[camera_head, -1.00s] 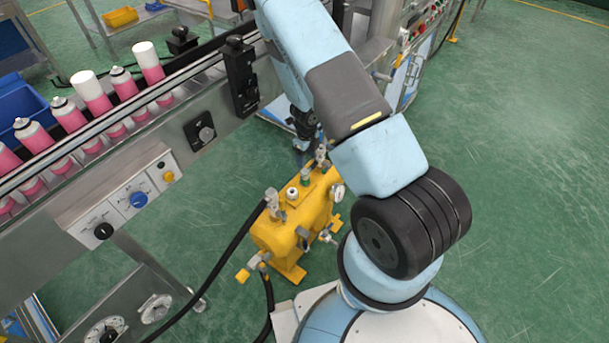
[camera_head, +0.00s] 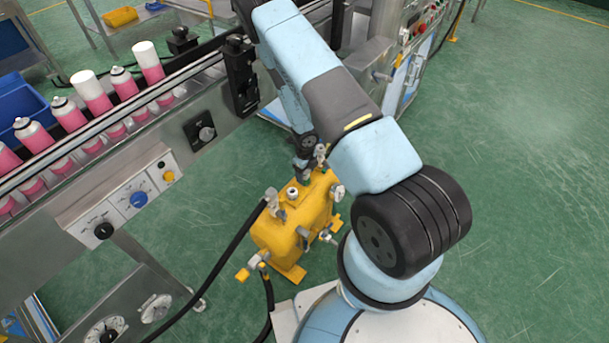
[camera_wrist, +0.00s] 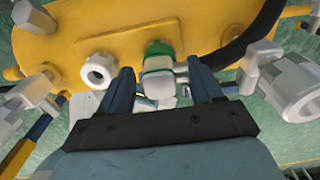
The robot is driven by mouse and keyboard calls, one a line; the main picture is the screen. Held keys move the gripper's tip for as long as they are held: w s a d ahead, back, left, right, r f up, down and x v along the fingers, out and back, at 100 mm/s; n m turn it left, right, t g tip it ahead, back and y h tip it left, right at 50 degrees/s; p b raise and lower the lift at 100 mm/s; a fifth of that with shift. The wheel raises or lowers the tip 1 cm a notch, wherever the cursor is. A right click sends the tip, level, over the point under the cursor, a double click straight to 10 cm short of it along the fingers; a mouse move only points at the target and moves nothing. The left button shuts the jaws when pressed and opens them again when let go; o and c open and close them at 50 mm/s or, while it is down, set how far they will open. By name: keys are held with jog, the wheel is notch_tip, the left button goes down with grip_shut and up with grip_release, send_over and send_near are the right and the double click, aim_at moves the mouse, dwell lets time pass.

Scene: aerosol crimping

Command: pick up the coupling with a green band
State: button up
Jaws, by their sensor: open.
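The coupling with a green band (camera_wrist: 158,49) stands on the yellow unit in the wrist view, its metal body (camera_wrist: 158,66) in front of the green part. My gripper (camera_wrist: 161,68) is open, with one dark finger on each side of the coupling. I cannot tell whether the fingers touch it. In the head view my gripper (camera_head: 305,164) is low over the yellow unit (camera_head: 293,232), and it hides the coupling there.
A white round fitting (camera_wrist: 98,70) sits left of the coupling on the unit. Metal valve fittings stand at both sides, the right one (camera_wrist: 282,85) large and close. A black hose (camera_wrist: 245,42) curves at upper right. The conveyor with pink cans (camera_head: 70,115) is at left.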

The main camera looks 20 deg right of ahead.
jog(key=shift+c, duration=0.5)
grip_shut()
